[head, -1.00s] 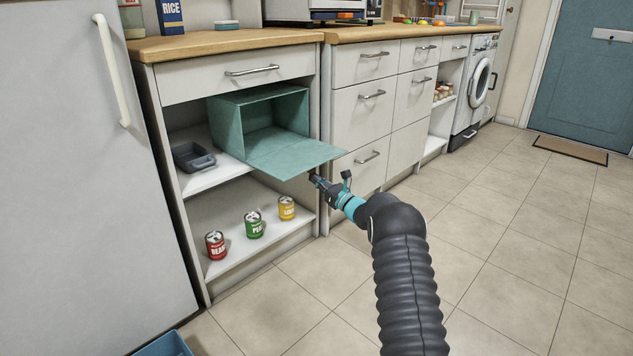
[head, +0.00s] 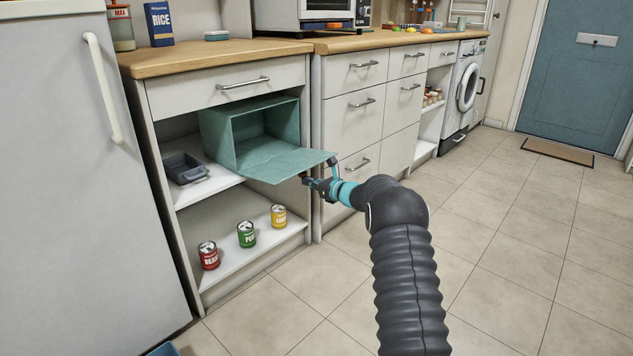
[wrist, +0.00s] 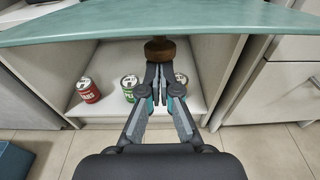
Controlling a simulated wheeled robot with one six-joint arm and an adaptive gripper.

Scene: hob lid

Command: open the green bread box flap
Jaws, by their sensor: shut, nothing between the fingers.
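The green bread box (head: 218,128) sits on the cabinet's upper shelf with its front open and its inside in view. Its flap (head: 285,160) is hinged low at the front and sticks out nearly level past the shelf. In the wrist view the flap (wrist: 160,20) spans the top, with a round brown wooden knob (wrist: 160,50) below its edge. My gripper (head: 305,180) is under the flap's outer right part. In the wrist view my gripper (wrist: 160,68) is shut and empty, its tips close below the knob; I cannot tell if they touch it.
A grey tray (head: 185,168) lies left of the box. Red (head: 209,256), green (head: 246,234) and yellow (head: 279,216) cans stand on the lower shelf. Drawers (head: 350,115) are to the right, a fridge (head: 60,180) to the left. The floor in front is open.

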